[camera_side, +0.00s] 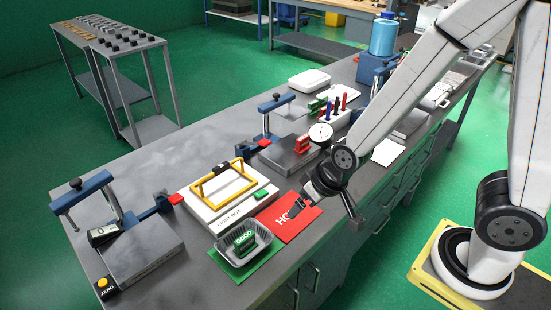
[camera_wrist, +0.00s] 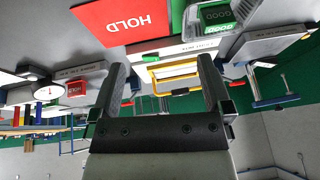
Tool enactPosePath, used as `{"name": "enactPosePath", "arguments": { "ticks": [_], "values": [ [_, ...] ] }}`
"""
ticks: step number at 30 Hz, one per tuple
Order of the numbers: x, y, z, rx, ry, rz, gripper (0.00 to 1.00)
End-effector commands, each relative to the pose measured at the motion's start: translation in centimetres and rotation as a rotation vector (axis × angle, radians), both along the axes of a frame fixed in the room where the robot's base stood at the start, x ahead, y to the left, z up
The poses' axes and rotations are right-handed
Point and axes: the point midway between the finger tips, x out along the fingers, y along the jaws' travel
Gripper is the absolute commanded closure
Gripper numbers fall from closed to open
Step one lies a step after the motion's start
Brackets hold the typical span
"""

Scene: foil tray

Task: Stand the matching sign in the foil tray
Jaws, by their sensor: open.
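The foil tray (camera_side: 268,240) stands on a green mat (camera_side: 238,278) at the bench's front edge. A green sign marked GOOD (camera_side: 243,240) is in the tray; whether it stands clear of the bottom is hard to tell. The tray also shows upside down at the top of the wrist view (camera_wrist: 196,22). A red mat marked HOLD (camera_side: 292,228) lies to its right. A small red sign (camera_side: 302,143) stands on a grey block farther back; it reads HOLD in the wrist view (camera_wrist: 76,90). My gripper (camera_side: 329,207) is open and empty above the red mat's right side.
A light box (camera_side: 205,212) with a yellow handle (camera_side: 224,182) stands behind the tray. A dial gauge (camera_side: 320,133) stands by the grey block. A blue-armed fixture (camera_side: 82,190) is at left. Coloured pens (camera_side: 338,103) stand farther back.

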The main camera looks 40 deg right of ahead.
Motion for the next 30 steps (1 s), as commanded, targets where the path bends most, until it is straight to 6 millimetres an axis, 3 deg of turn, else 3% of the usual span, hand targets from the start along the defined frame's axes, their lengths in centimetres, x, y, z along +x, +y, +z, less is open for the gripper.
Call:
{"name": "enactPosePath", "arguments": {
  "ticks": [3, 10, 30],
  "values": [
    [-0.8, -2.9, 1.4, -0.033, 0.064, 0.004, 0.0],
    [-2.6, -6.5, 2.9, -0.088, 0.159, 0.012, 0.0],
    [-3.0, -7.1, 3.1, -0.099, 0.181, 0.015, 0.0]
  ]
}}
